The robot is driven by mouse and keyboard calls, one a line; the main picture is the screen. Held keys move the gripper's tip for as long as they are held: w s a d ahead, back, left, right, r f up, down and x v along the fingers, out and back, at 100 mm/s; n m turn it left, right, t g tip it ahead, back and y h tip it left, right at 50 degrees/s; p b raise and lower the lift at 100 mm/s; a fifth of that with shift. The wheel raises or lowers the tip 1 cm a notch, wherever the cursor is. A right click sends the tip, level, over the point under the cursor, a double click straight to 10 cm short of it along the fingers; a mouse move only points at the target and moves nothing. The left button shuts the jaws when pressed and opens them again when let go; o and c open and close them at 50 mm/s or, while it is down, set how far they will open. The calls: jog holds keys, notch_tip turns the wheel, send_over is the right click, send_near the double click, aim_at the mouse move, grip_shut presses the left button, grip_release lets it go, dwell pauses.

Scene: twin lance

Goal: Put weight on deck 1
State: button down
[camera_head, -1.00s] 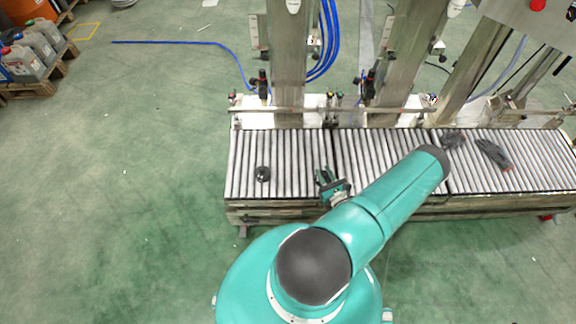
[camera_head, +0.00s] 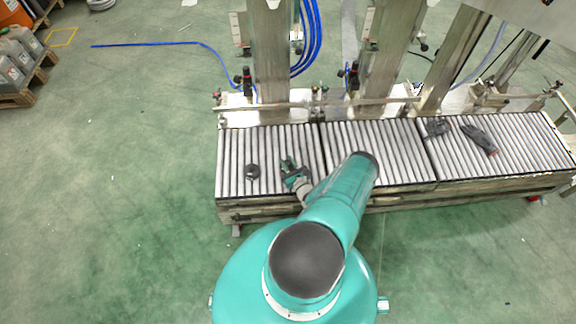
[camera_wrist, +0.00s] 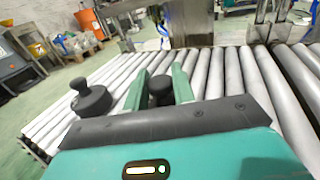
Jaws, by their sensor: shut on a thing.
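My gripper (camera_head: 287,166) is over the right part of the leftmost roller deck (camera_head: 232,150). In the wrist view, its two green fingers (camera_wrist: 161,88) are shut on a dark round-topped weight (camera_wrist: 160,92). Its lower part is hidden by my gripper, so I cannot tell whether it touches the rollers. A second black weight with a knob (camera_head: 252,171) stands on the same deck, left of my gripper; it also shows in the wrist view (camera_wrist: 92,100).
A metal rail (camera_head: 300,105) and upright posts (camera_head: 272,60) stand behind the decks. Rollers around the standing weight are clear.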

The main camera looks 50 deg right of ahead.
jog(key=shift+f, duration=0.9)
jog(key=shift+a+f, duration=0.1)
jog(key=shift+f, duration=0.05)
jog(key=c, duration=1.2)
grip_release()
jog(key=shift+o, duration=0.2)
jog(key=shift+s, duration=0.15)
jog(key=v, duration=1.1)
jog(key=shift+s+a, duration=0.2)
jog(key=shift+s, duration=0.15)
jog(key=shift+w, duration=0.1)
